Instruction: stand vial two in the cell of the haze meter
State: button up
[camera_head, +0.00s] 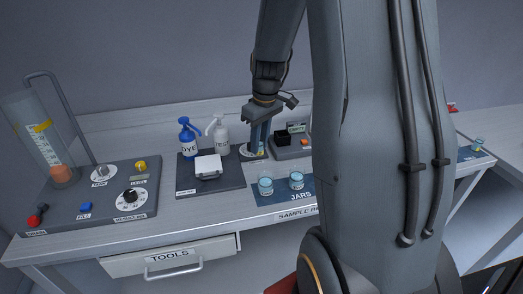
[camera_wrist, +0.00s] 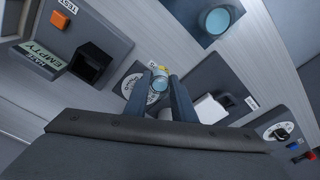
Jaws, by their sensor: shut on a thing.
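My gripper (camera_head: 260,142) is above the back of the bench, pointing down. In the wrist view its two fingers (camera_wrist: 160,88) are shut on a small vial (camera_wrist: 159,82) with light blue content and a yellow-orange part. I cannot read a number on it. The haze meter (camera_wrist: 108,38) is a dark grey box left of the vial in the wrist view. Its square black cell (camera_wrist: 91,64) looks empty, and its display (camera_wrist: 43,61) reads EMPTY. In the head view the meter (camera_head: 290,153) stands just right of my gripper, partly hidden by my arm.
A white round disc (camera_wrist: 132,87) lies below the vial. A blue DYE bottle (camera_head: 186,140) and a white TEST bottle (camera_head: 221,138) stand left of my gripper. Two jars (camera_head: 265,186) (camera_head: 296,180) stand on a blue mat in front. An orange button (camera_wrist: 60,20) is on the meter.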

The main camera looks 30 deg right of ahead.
aim_at(259, 155)
jog(key=shift+f+p, duration=0.55)
jog(key=shift+f, duration=1.8)
jog(key=shift+f, duration=0.15)
jog(key=o, duration=1.1)
jog(key=shift+c, duration=0.2)
